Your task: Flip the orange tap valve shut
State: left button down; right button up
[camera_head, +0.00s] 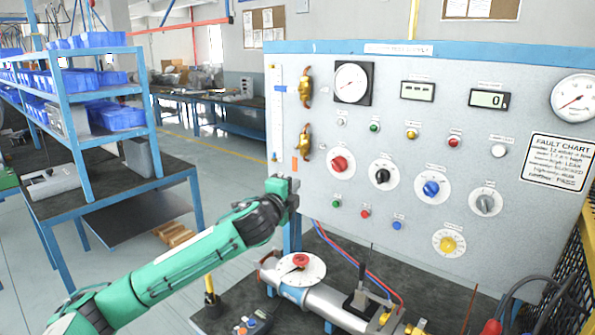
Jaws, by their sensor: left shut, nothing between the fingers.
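A small upright orange piece (294,164), seemingly the tap valve's lever, shows at the lower left of the grey panel, below a brass fitting (304,141). Its pivot is too small to make out. My left gripper (288,184) is at the end of the green arm, just below the orange piece in the picture. It is shut and empty. I cannot tell whether it touches the orange piece. My right gripper is not in view.
The panel (400,142) carries gauges, displays, coloured knobs and lamps. Below it, a silver pipe with a red-knobbed dial (301,266), hoses and a black upright lever (361,283) stand on the dark bench. A blue shelf rack (66,110) stands at left.

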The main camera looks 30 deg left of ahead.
aim_at(296, 170)
pick_arm(q)
jog(key=w+a+p, duration=0.5)
jog(key=w+p, duration=0.1)
jog(key=w, duration=0.4)
jog(key=shift+a, duration=0.35)
jog(key=shift+w+f, duration=0.1)
jog(key=shift+a, duration=0.15)
dwell(0.3)
